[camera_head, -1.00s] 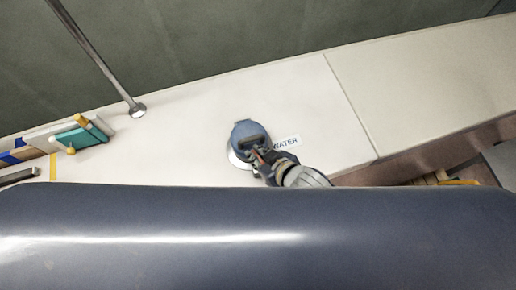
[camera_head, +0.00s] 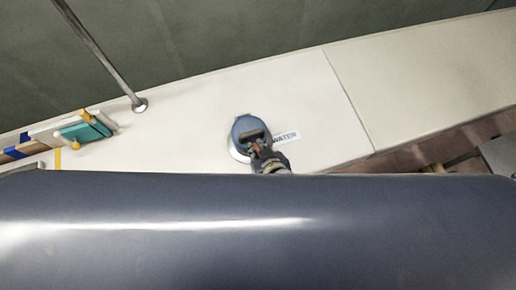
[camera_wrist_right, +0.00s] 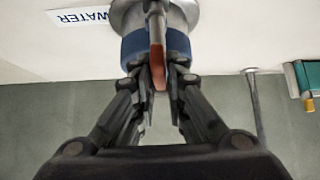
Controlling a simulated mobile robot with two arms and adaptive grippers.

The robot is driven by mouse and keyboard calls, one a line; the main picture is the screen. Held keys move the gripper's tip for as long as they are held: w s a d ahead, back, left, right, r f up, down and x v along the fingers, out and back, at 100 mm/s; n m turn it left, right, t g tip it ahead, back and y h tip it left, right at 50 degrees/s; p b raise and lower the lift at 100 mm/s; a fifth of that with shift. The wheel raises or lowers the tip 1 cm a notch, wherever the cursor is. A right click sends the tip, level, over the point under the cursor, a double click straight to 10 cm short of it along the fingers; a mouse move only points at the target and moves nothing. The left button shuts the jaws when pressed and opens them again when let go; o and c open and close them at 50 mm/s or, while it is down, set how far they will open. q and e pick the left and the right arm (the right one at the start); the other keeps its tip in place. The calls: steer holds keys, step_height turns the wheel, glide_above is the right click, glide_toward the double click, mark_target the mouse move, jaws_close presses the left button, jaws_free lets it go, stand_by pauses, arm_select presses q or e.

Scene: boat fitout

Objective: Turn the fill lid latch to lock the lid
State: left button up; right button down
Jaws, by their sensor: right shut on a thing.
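The round blue fill lid (camera_head: 246,126) sits on a pale metal fitting on the white deck beside the WATER label. My right gripper (camera_head: 258,148) reaches the lid's near edge from below in the head view. In the right wrist view, the orange-brown latch (camera_wrist_right: 157,50) stands between the fingers of my right gripper (camera_wrist_right: 158,80), which are shut on it. The blue lid (camera_wrist_right: 130,47) and the metal fitting (camera_wrist_right: 185,12) lie behind the latch there. The latch's far end and exact lock position are hard to make out. My left gripper is not in view.
The WATER label (camera_head: 287,137) lies right of the lid. A metal post (camera_head: 118,75) stands to the left on the deck. A teal block (camera_head: 82,132) and other items lie at the far left. The deck right of the label is clear.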

steer(key=c, duration=1.7)
jaws_free()
steer(key=v, duration=1.2)
steer(key=shift+a, duration=0.1)
